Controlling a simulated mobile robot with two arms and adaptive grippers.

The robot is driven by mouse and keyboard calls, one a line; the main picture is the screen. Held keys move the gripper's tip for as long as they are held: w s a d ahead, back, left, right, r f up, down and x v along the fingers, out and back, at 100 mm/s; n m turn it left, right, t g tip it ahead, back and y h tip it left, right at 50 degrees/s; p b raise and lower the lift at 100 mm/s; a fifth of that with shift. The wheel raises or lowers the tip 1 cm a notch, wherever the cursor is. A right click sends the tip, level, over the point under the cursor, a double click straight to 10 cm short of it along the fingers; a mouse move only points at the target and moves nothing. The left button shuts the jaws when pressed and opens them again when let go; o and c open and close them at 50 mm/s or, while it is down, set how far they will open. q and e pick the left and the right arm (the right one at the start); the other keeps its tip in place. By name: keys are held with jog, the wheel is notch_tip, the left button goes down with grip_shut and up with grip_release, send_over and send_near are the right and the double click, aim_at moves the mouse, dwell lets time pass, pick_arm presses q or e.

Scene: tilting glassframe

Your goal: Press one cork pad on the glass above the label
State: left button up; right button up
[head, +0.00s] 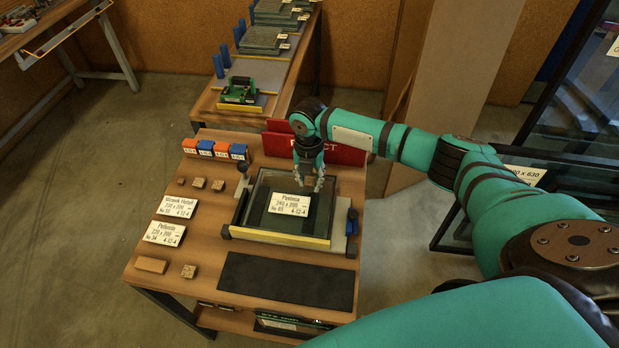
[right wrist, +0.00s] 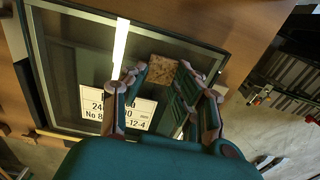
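A glass pane in a dark frame (head: 262,189) lies on the wooden table, with a white label (head: 289,203) on it; both also show in the right wrist view, the label (right wrist: 140,111) partly behind a finger. My right gripper (head: 311,186) is over the glass, just above and right of the label. In the right wrist view its fingertips sit on either side of a cork pad (right wrist: 163,70) and appear to hold it. Whether the pad touches the glass is unclear. The pad cannot be made out in the head view. My left gripper is out of view.
Small cork pieces (head: 198,184) and two white cards (head: 178,206) lie left of the frame. A cork block (head: 150,264) and another cork piece (head: 189,271) are at front left. A dark mat (head: 288,283) lies in front. A red sign (head: 343,151) stands behind the frame.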

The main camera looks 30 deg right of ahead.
jog(key=o, duration=0.5)
jog(key=shift+r, duration=0.1)
notch_tip(320, 180, up, 12)
